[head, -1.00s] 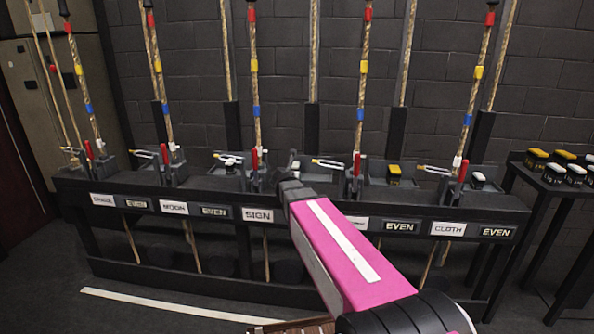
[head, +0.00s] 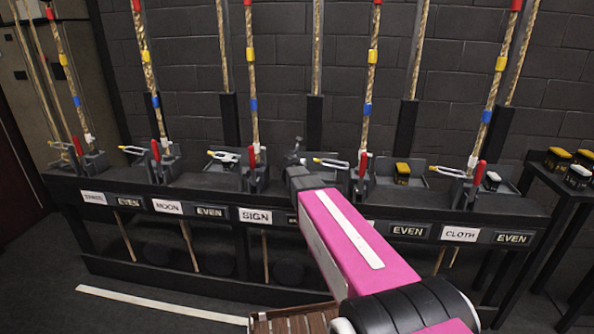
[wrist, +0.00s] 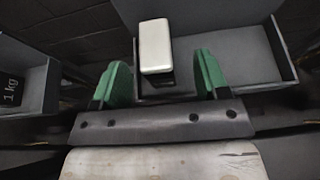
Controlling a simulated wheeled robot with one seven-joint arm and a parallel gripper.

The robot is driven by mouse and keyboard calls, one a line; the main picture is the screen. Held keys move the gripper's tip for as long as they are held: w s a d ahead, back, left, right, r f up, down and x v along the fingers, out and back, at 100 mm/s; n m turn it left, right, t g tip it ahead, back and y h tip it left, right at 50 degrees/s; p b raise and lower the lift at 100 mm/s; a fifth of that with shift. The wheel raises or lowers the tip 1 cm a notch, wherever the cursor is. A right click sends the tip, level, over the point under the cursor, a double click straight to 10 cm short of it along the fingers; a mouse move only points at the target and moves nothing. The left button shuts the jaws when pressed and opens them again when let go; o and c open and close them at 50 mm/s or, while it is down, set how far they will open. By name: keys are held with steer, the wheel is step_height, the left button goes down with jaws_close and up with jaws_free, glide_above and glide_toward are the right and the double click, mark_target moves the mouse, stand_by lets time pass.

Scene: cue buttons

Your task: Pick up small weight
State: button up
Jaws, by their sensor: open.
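In the wrist view, a small weight (wrist: 155,42) with a white top and dark base rests in a grey tray (wrist: 222,62). My gripper (wrist: 162,78) is open, with its green fingers apart, and the weight lies just beyond and between the fingertips. I cannot tell whether they touch. In the head view, my pink arm reaches to the bench and hides the weight in front of my gripper. Another white-topped weight (head: 492,179) sits in a tray at the right, and a yellow-topped weight (head: 403,171) sits left of it.
A long black bench (head: 350,220) carries trays, upright ropes and red levers. Its front has labels such as SIGN (head: 255,215) and CLOTH (head: 460,233). A side rack (head: 562,195) at the right holds several weights. A tray wall (wrist: 285,50) stands right of the weight.

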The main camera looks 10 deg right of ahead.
steer(key=x, duration=0.5)
steer(key=shift+w+a+f, duration=0.15)
steer(key=shift+w+f, duration=0.05)
steer(key=shift+w, duration=0.2)
steer(key=shift+s+r, duration=0.1)
jaws_close()
